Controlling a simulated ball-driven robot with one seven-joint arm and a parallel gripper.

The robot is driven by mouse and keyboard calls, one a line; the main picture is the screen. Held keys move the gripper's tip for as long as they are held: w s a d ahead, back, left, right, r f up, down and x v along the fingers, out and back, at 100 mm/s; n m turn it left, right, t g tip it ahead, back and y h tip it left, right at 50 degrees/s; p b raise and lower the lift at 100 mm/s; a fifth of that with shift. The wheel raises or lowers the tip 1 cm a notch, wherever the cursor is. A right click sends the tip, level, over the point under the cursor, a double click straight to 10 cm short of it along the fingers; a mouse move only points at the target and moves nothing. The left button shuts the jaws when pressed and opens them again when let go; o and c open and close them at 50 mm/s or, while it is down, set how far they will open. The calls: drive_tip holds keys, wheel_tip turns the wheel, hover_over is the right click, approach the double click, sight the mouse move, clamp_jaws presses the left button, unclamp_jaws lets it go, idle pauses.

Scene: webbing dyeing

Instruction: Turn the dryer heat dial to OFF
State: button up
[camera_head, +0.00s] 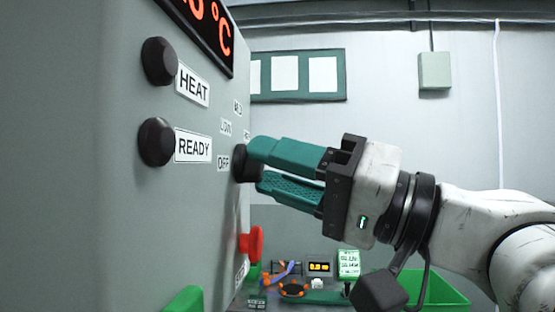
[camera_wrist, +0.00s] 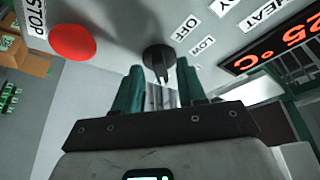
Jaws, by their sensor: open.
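The dryer heat dial (camera_head: 241,163) is a black knob on the dryer's grey-green panel (camera_head: 110,230), beside the OFF label (camera_head: 223,163). LOW and further setting labels sit above it, seen at an angle. My gripper (camera_head: 257,166) has its teal fingers open at the dial, one finger partly covering it. In the wrist view the dial (camera_wrist: 158,60) shows a dark ridge between and just beyond the two fingertips (camera_wrist: 163,82). I cannot tell whether the fingers touch it, nor exactly which label the ridge points to.
Black HEAT (camera_head: 160,61) and READY (camera_head: 156,141) lamps or knobs protrude from the panel. A red stop button (camera_head: 251,241) sits below the dial and appears close in the wrist view (camera_wrist: 72,43). A bench with small items and a green bin (camera_head: 435,290) stand behind.

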drive_tip(key=shift+a, duration=0.1)
drive_tip(key=shift+c, duration=0.2)
clamp_jaws()
